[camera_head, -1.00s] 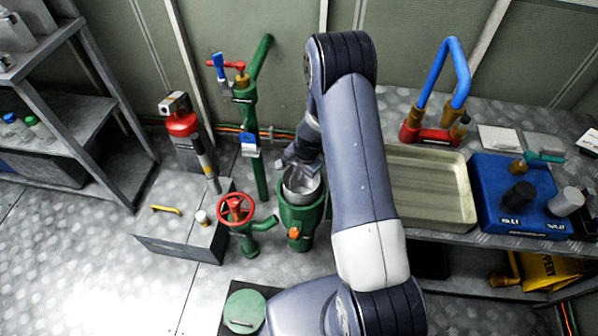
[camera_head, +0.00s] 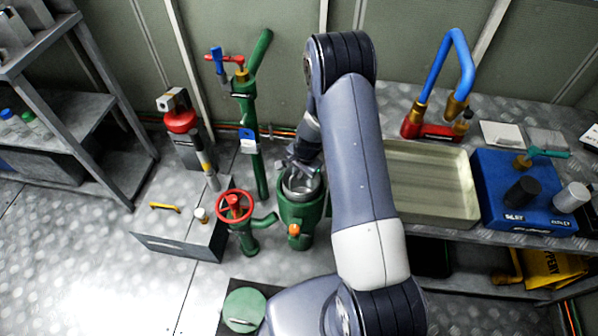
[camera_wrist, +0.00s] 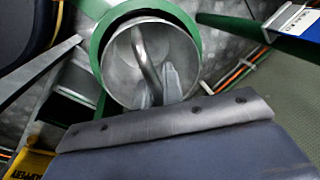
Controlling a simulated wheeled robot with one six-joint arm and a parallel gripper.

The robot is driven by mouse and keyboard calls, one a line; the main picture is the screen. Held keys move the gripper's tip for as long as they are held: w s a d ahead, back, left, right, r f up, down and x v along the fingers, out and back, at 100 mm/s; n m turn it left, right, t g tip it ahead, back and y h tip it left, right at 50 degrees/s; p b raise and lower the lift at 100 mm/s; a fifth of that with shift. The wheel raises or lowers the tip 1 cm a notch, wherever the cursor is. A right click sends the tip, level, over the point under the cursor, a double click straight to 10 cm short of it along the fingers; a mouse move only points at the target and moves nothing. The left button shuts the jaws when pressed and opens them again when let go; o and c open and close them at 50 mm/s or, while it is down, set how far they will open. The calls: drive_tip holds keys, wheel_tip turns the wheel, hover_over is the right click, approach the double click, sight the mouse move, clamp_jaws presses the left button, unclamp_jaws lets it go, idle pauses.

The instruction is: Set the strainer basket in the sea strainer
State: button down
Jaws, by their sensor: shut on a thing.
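The sea strainer (camera_head: 298,224) is a green upright cylinder standing on the floor, open at the top. The grey metal strainer basket (camera_head: 301,184) sits inside its mouth, with only the upper rim showing. In the wrist view the basket (camera_wrist: 178,50) lies within the green ring of the strainer (camera_wrist: 101,30), and its bent handle (camera_wrist: 146,60) crosses the opening. My gripper (camera_wrist: 157,88) reaches into the basket's mouth and is shut on the handle. Whether the basket rests on the strainer's seat cannot be seen.
A red handwheel valve (camera_head: 235,207) stands just left of the strainer. A green lid (camera_head: 243,310) lies on a dark mat in front. A bench with a shallow tray (camera_head: 432,222) and a blue case (camera_head: 500,210) is on the right. A grey box (camera_head: 180,240) is at left.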

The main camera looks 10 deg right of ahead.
wheel_tip(320, 180, down, 6)
drive_tip(key=b, duration=0.5)
drive_tip(key=shift+f, duration=0.15)
idle(1.9)
drive_tip(key=c, duration=1.5)
unclamp_jaws()
drive_tip(key=shift+o, duration=0.2)
wheel_tip(320, 180, up, 11)
drive_tip(key=s+d+p, duration=0.1)
drive_tip(key=shift+s+d+p, duration=0.15)
drive_tip(key=shift+s+p, duration=0.2)
drive_tip(key=shift+p, duration=0.05)
drive_tip(key=shift+f, duration=0.15)
wheel_tip(320, 180, down, 10)
drive_tip(key=w+a+b, duration=0.1)
drive_tip(key=shift+w+a+r, duration=0.15)
drive_tip(key=shift+w+r, duration=0.05)
drive_tip(key=shift+w, duration=0.15)
